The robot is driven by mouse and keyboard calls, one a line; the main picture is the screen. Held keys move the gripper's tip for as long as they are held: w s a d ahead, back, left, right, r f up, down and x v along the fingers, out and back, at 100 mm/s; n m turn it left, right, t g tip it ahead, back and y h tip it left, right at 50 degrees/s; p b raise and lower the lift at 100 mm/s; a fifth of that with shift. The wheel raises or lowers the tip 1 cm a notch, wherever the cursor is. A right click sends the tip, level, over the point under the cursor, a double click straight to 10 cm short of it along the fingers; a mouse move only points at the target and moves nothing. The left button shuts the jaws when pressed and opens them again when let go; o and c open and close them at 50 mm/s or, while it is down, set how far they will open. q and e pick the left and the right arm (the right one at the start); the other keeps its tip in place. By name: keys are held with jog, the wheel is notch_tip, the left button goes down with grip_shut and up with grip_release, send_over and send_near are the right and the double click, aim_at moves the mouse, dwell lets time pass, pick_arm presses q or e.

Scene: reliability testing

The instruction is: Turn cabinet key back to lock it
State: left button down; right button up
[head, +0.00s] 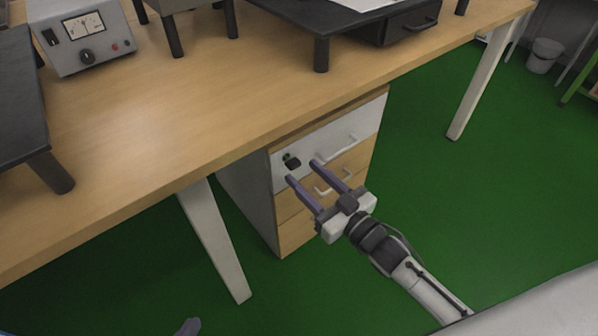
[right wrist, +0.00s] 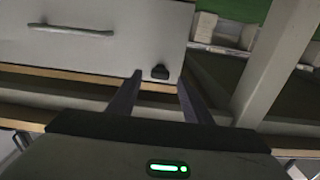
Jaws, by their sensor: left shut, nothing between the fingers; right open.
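The small black key (head: 292,161) sits in the lock on the white top drawer front of the cabinet (head: 279,227) under the desk. My right gripper (head: 303,172) is open, its two purple fingers pointing at the drawer front just below the key. In the right wrist view the key (right wrist: 160,72) appears between the two fingertips (right wrist: 160,79), apart from both. I cannot tell how far the tips are from the drawer front. Only a fingertip of my left gripper (head: 188,327) shows at the bottom edge of the head view; it is shut and empty.
The wooden desk top (head: 150,130) overhangs the cabinet. The top drawer's handle (head: 338,150) is beside the key. A white desk leg (head: 215,240) stands left of the cabinet. A meter box (head: 85,38) and black stands are on the desk. Green floor is open to the right.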

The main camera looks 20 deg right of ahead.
aim_at(297, 168)
jog(key=shift+x, duration=1.65)
jog(key=shift+c, duration=0.2)
jog(key=c, duration=1)
